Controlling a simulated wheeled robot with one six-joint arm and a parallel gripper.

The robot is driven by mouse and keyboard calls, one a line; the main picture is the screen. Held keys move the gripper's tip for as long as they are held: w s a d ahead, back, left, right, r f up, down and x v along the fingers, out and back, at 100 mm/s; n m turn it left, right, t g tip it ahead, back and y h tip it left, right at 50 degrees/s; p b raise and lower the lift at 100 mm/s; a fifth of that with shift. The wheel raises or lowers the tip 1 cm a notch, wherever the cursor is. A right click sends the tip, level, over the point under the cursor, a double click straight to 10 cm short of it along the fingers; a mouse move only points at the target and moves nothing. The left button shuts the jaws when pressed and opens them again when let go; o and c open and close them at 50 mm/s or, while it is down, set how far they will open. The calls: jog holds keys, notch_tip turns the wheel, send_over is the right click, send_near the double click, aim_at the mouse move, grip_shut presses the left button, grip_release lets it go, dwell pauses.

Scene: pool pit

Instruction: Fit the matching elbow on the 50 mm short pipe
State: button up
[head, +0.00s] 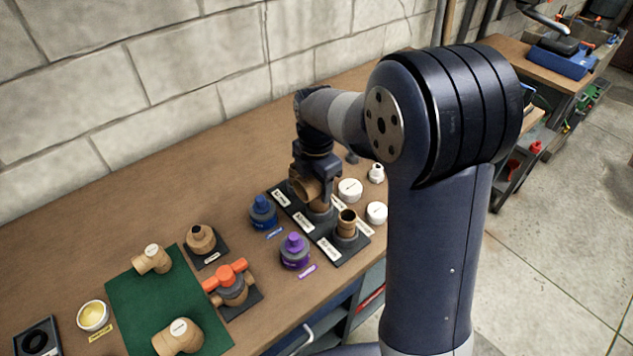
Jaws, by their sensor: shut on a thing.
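My gripper (318,172) is shut on a tan elbow (303,189), whose open mouth faces left and toward the camera. The elbow is over a grey-collared socket (320,208) on a black labelled board (325,240). I cannot tell whether the elbow touches the pipe there, as the gripper and elbow hide it. Another short tan pipe (347,220) stands upright and bare at the board's front right. Two more tan elbows lie on a green mat (130,290), a smaller one (152,259) at the back and a larger one (178,337) at the front. The size labels are too small to read.
A blue can (263,212) and a purple can (295,250) stand left of the board. An orange-handled valve (232,284), a tan fitting (201,239) and a yellow-filled bowl (93,316) are farther left. White caps (377,212) sit right of the board. The wall is behind.

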jog(key=o, duration=1.1)
jog(key=shift+o, duration=0.5)
jog(key=o, duration=0.3)
jog(key=shift+o, duration=0.2)
jog(key=shift+r+p, duration=3.3)
jog(key=shift+r, duration=0.75)
jog(key=shift+f, duration=0.15)
